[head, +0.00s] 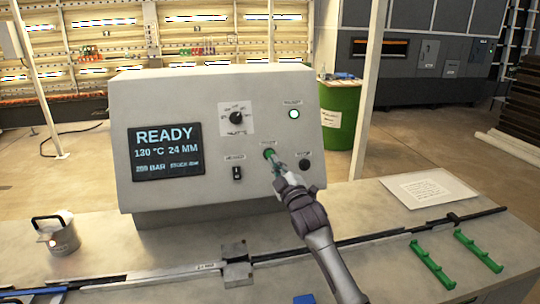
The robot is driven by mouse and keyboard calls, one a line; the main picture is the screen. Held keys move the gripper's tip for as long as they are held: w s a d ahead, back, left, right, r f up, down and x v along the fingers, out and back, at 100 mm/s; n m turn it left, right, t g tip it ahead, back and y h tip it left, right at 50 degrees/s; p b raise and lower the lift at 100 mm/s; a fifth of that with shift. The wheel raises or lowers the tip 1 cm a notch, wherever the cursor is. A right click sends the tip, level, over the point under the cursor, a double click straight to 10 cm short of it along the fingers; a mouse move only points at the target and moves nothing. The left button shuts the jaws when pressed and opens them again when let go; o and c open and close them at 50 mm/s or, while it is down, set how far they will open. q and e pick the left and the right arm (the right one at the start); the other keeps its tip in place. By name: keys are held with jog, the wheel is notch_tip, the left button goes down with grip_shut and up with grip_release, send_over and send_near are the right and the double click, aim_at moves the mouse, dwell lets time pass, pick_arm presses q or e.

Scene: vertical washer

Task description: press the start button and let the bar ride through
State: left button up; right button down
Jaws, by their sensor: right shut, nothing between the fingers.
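A grey control console (210,90) stands on the bench. Its dark screen (165,152) reads READY. The green start button (269,153) is on the console's sloped face. My right gripper (278,166) is shut, its fingertips at or just in front of the green button; I cannot tell whether they touch. A long dark bar (385,238) lies along a rail on the bench, through a small grey block (237,262). My right arm hides part of the rail. My left gripper is not in view.
Green brackets (432,264) lie on the bench at the right. A white paper sheet (428,188) lies behind them. A metal can with a handle (58,236) stands at the left. A round knob (236,118), a lit green lamp (294,114) and a black switch (237,173) sit on the console.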

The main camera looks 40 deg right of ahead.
aim_at(270, 154)
jog(key=shift+d+r+t+h, duration=0.3)
jog(key=shift+d+r, duration=0.35)
jog(key=shift+r, duration=0.3)
jog(key=shift+f, duration=0.1)
jog(key=w+d+f+b, duration=0.3)
jog(key=w+b, duration=0.4)
jog(key=shift+d+f, duration=0.35)
jog(key=shift+f, duration=0.05)
jog(key=shift+f, duration=0.1)
dwell(0.7)
jog(key=shift+w+d+f, duration=0.1)
jog(key=shift+w+d, duration=0.1)
jog(key=shift+w, duration=0.1)
